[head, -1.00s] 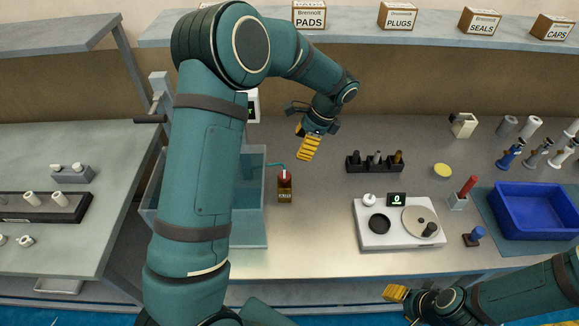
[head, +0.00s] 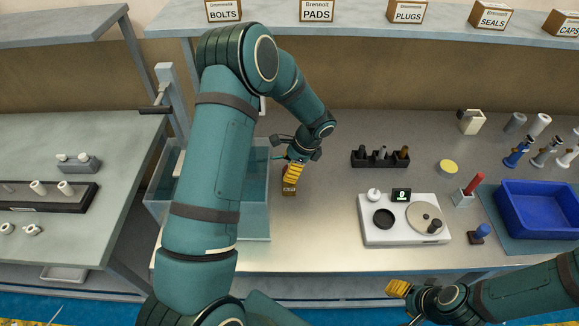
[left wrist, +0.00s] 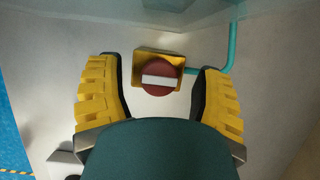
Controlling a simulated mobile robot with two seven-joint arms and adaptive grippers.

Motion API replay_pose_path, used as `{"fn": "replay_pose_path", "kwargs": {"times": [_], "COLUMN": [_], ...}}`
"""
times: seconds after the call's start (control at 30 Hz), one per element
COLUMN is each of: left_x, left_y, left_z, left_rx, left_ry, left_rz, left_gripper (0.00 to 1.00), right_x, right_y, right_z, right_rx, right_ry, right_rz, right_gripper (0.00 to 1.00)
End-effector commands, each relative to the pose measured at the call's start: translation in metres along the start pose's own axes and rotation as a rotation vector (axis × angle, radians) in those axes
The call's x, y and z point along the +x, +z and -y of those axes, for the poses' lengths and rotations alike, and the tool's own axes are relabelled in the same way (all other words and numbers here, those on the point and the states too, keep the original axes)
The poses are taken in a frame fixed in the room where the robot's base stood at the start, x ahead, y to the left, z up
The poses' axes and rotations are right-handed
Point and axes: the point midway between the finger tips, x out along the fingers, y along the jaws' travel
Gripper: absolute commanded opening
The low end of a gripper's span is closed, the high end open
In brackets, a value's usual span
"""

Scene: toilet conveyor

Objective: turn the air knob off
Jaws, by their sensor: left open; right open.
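The air knob (left wrist: 158,77) is a round red knob with a white bar across it, on a yellow box (left wrist: 143,63). A teal hose runs from the box's right side in the left wrist view. The white bar lies nearly level there. My left gripper (left wrist: 158,68) is open, with one yellow finger on each side of the knob and visible gaps between. In the head view my left gripper (head: 292,172) hangs over the box (head: 288,190) and hides the knob. My right gripper (head: 397,289) is open and empty near the bench's front edge.
A clear tank (head: 256,220) stands just left of the box, partly behind my left arm. A white scale (head: 404,238), a black rack (head: 380,163) and a blue bin (head: 540,212) are to the right. The bench between box and scale is clear.

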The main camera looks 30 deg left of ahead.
Motion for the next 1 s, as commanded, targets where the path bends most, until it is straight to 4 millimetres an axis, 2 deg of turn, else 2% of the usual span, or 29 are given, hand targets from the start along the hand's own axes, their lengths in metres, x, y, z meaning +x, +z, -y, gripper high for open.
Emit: {"fn": "replay_pose_path", "kwargs": {"times": [0.17,0.27,0.3,0.37,0.77,1.0], "left_x": [0.0,-0.0001,-0.0001,-0.0002,0.0007,0.0012], "left_y": [0.0001,0.0001,0.0001,0.0001,0.0002,0.0], "left_z": [-0.0001,-0.0001,-0.0001,-0.0001,-0.0006,-0.0011], "left_rx": [0.0,-0.001,-0.001,-0.001,0.009,0.087], "left_ry": [0.0,0.0,0.0,0.0,-0.002,-0.035], "left_rz": [0.0,0.0,0.0,0.0,0.001,0.001], "left_gripper": [0.67,0.37,0.23,0.02,0.0,0.0], "right_x": [0.0,0.0,0.0,0.0,0.0005,0.0038], "right_y": [0.0,0.0,0.0,0.0,0.0001,0.0005], "right_z": [0.0,0.0,0.0,0.0,-0.0002,-0.0013], "right_rx": [0.0,0.0,0.0,0.0,0.0,0.0], "right_ry": [0.0,0.0,0.0,0.0,0.0,0.0], "right_rz": [0.0,0.0,0.0,0.0,0.0,0.0], "right_gripper": [0.5,0.5,0.5,0.5,0.5,0.5]}}
